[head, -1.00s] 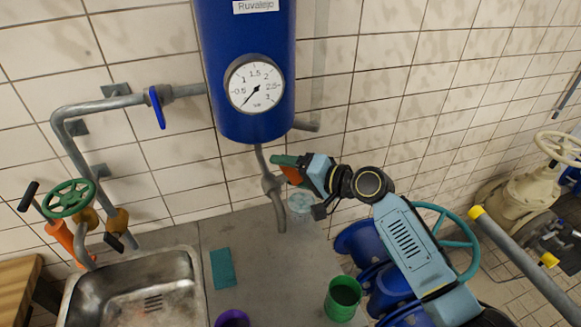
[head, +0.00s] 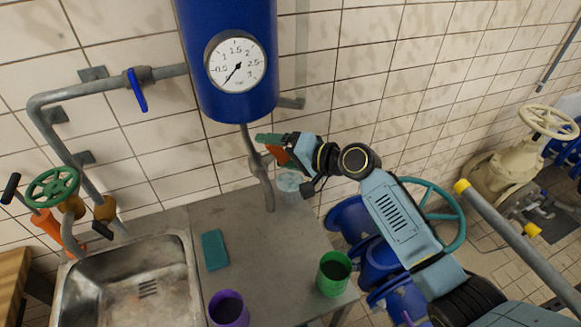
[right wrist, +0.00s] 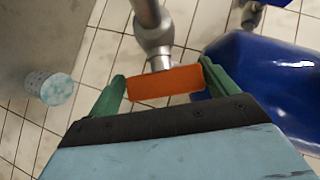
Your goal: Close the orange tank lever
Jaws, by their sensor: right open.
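The orange tank lever (head: 277,154) is on the grey pipe under the blue tank (head: 228,90). In the right wrist view the orange lever (right wrist: 165,86) lies across the space between my green fingers, with its joint on the metal valve (right wrist: 155,45) just beyond. My right gripper (head: 268,141) is open, one finger on each side of the lever; it also shows in the right wrist view (right wrist: 162,72). Whether the fingers touch the lever is unclear. In the head view the gripper partly hides the lever. My left gripper is not in view.
Below the tank, a grey counter holds a pale patterned cup (head: 288,184), a teal sponge (head: 215,250), a purple cup (head: 229,309) and a green cup (head: 334,273). A metal sink (head: 130,285) is at left. Large blue pipes (head: 380,262) stand right of the counter.

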